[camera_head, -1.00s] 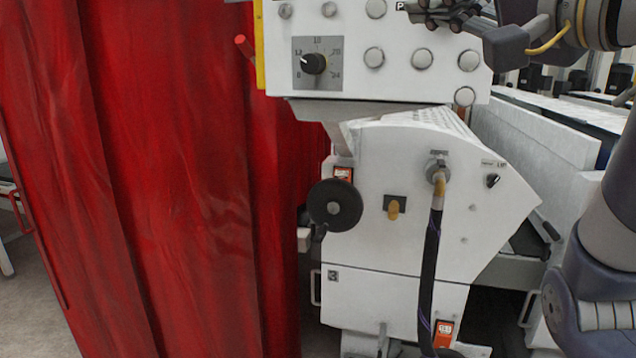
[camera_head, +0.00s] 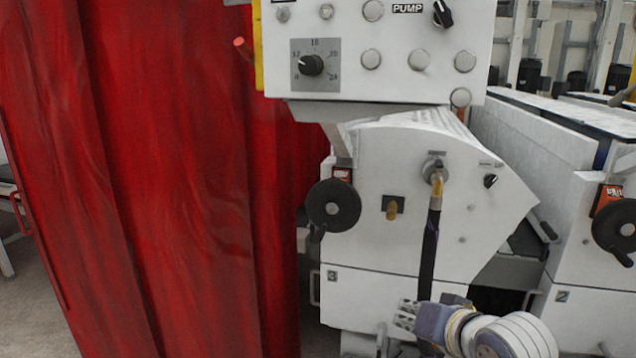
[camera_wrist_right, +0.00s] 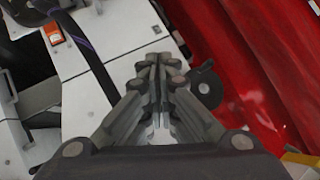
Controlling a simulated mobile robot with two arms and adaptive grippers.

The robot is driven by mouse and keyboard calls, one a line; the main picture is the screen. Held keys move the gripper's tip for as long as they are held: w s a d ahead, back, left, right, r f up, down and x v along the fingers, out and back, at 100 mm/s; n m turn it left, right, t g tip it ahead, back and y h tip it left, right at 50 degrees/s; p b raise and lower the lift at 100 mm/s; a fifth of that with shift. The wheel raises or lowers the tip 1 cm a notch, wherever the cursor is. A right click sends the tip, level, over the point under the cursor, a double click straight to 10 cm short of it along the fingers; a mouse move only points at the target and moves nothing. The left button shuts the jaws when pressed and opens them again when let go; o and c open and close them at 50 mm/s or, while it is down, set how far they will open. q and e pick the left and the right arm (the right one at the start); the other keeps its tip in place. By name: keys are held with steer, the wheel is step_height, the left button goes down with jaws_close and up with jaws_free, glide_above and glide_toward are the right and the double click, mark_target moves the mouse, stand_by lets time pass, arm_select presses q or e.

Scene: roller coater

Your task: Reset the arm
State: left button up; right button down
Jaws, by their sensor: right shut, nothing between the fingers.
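My right gripper (camera_head: 404,316) is low in the head view, in front of the white roller coater's lower panel (camera_head: 362,296), with its fingers pointing left. In the right wrist view my right gripper (camera_wrist_right: 160,68) has its fingers together with nothing between them. It stands clear of the control panel (camera_head: 335,75), which has a black PUMP knob (camera_head: 443,13), a dial (camera_head: 311,66) and several round buttons. My left gripper is not in view.
A red curtain (camera_head: 170,180) fills the left side. A black handwheel (camera_head: 333,205) and a black hose (camera_head: 429,250) are on the machine front. Another unit with a handwheel (camera_head: 615,225) stands at the right. Grey floor (camera_head: 35,300) shows at lower left.

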steer(key=s+d+f+n+g+h, duration=0.1)
steer(key=s+f+g, duration=0.1)
steer(key=s+f, duration=0.6)
steer(key=s+d+f+n+g+h, duration=0.15)
steer(key=s+f, duration=0.35)
steer(key=f, duration=0.5)
steer(key=s+d+f+n+g, duration=0.1)
steer(key=s+f+g, duration=0.1)
steer(key=s+f, duration=0.45)
steer(key=s+d+f+n+g, duration=0.1)
steer(key=s+f+g, duration=0.15)
steer(key=s, duration=0.65)
step_height(320, 180, down, 30)
steer(key=s+b, duration=0.2)
steer(key=s, duration=0.1)
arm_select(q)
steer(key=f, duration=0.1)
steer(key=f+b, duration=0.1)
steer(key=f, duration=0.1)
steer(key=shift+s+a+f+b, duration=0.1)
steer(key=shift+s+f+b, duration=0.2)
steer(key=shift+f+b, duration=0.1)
arm_select(e)
steer(key=s+d+f+g, duration=0.2)
steer(key=s+d+f, duration=0.1)
steer(key=s+f, duration=1.3)
steer(key=shift+f+n+h, duration=0.25)
steer(key=shift+n+h, duration=0.1)
steer(key=shift+n, duration=0.1)
steer(key=shift+s, duration=0.1)
